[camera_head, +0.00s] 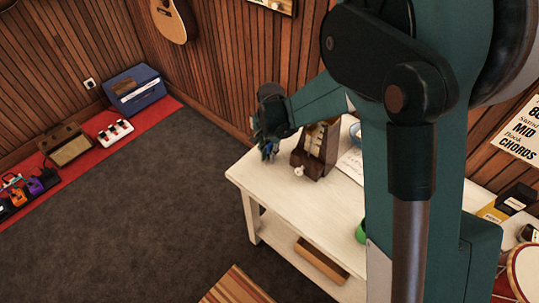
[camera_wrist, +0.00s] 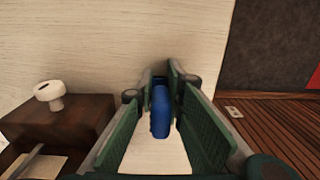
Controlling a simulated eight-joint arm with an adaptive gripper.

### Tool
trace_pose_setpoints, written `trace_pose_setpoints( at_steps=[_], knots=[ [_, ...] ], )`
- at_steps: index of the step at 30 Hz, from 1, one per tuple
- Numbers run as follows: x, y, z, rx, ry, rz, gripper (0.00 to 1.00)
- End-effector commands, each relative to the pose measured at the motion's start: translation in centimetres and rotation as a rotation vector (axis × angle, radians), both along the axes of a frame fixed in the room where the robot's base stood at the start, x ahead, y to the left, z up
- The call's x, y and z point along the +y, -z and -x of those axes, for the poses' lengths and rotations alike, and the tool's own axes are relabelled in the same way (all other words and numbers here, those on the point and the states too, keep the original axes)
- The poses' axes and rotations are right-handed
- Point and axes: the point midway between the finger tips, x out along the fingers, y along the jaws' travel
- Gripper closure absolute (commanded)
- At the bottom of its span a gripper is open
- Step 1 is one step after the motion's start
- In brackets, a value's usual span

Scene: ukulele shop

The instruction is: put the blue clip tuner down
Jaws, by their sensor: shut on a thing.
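The blue clip tuner (camera_wrist: 160,112) is between the green-padded fingers of my gripper (camera_wrist: 162,88), which is shut on it. In the head view, my gripper (camera_head: 267,146) points down over the far left part of the white table (camera_head: 262,185), just left of the brown metronome (camera_head: 316,150). Only a small bluish bit of the tuner shows there. It is low over the tabletop; I cannot tell whether it touches. The wrist view shows pale tabletop (camera_wrist: 75,40) around the fingertips.
The metronome's dark wooden body (camera_wrist: 75,120) and white knob (camera_wrist: 48,94) are close to the left finger in the wrist view. A white paper (camera_head: 351,164) and a blue bowl (camera_head: 355,132) lie right of it. The table's front left is bare. The panelled wall (camera_head: 230,70) is behind.

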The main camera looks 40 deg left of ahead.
Motion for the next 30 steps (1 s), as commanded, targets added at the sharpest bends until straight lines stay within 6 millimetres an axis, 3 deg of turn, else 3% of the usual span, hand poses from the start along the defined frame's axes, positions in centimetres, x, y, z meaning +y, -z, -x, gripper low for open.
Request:
trace_pose_setpoints(
  at_steps=[10,11,14,30],
  knots=[
    [0.01,0.37,0.0,0.0,0.0,0.0,0.98],
    [0.01,0.29,0.0,0.0,0.0,0.0,0.84],
    [0.0,0.25,0.0,0.0,0.0,0.0,0.73],
    [-0.02,-0.45,0.01,0.0,0.0,0.0,0.73]
  ],
)
